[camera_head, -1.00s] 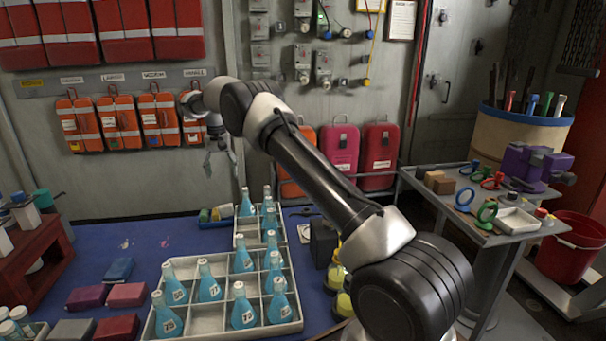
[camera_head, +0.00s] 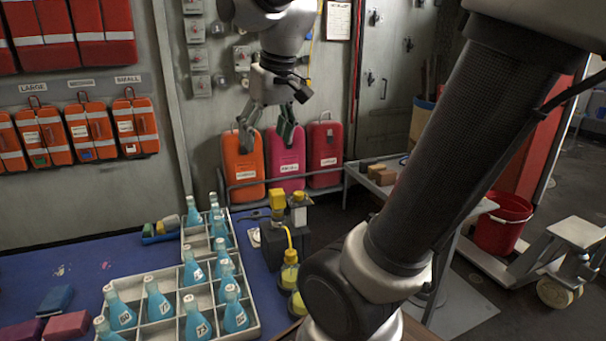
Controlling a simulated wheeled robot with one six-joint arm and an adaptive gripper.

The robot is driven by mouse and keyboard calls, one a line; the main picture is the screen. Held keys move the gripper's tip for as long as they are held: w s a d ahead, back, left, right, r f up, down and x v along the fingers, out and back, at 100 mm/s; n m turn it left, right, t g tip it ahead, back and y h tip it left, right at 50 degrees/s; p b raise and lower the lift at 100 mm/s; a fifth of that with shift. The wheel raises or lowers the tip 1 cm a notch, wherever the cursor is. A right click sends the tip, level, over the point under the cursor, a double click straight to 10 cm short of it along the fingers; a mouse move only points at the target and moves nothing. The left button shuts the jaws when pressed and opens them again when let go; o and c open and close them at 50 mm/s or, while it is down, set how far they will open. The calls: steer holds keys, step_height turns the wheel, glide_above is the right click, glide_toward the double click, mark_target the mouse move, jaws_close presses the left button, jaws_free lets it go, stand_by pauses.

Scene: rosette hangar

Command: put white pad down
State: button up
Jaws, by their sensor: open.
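No white pad can be made out in the current view. My gripper (camera_head: 268,138) hangs with its fingers pointing down and spread apart, and nothing shows between them. In the picture it sits in front of the orange case (camera_head: 243,165) and the pink case (camera_head: 287,162) by the wall; how far it is from them I cannot tell.
A white divided tray (camera_head: 165,336) holds several blue flasks. Yellow-capped bottles (camera_head: 289,270) stand right of it. A grey trolley (camera_head: 385,188) is partly hidden by my arm. A red bucket (camera_head: 502,222) stands on the right. Orange pouches hang on the wall at left.

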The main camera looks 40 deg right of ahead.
steer(key=s+d+f, duration=0.1)
steer(key=s+f, duration=0.5)
steer(key=s, duration=0.4)
steer(key=shift+s+n+t, duration=0.3)
steer(key=shift+t, duration=0.1)
